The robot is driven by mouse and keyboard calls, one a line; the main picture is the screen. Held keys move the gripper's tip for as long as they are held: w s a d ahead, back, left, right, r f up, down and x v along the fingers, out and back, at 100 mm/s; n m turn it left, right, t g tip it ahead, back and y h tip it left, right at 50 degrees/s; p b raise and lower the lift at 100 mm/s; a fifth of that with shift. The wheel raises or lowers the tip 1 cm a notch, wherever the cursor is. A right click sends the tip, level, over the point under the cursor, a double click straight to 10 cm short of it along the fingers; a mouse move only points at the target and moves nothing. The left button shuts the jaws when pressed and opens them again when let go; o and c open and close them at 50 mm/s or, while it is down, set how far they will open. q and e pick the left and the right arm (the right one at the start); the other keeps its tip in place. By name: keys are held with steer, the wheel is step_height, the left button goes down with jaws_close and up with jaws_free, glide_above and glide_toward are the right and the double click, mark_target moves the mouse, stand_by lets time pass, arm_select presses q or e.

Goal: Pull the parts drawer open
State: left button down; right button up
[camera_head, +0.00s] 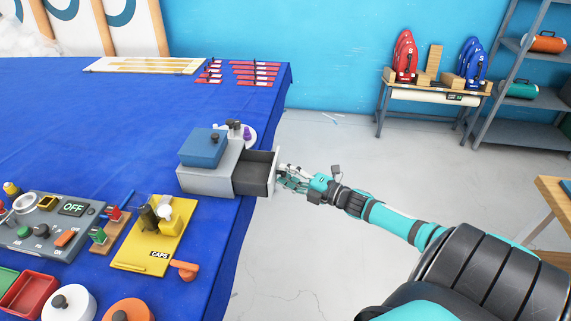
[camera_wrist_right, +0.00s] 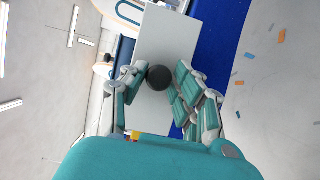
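The parts drawer (camera_head: 254,179) stands pulled out to the right from its light grey cabinet (camera_head: 208,180) at the blue table's right edge. Its dark inside shows, and its pale front panel (camera_head: 275,171) is past the table edge. My right gripper (camera_head: 285,178) is at this front panel. In the right wrist view the panel (camera_wrist_right: 165,45) carries a dark round knob (camera_wrist_right: 159,78). The fingers of my right gripper (camera_wrist_right: 161,80) are closed in around both sides of the knob. My left gripper is in neither view.
A blue box (camera_head: 204,148) sits on the cabinet. Behind it is a white round tray (camera_head: 247,132) with small items. A yellow board (camera_head: 150,240) and a grey control panel (camera_head: 45,225) lie on the blue table (camera_head: 110,120).

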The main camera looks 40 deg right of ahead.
steer(key=o, duration=0.3)
steer(key=shift+o, duration=0.2)
steer(key=v, duration=1.2)
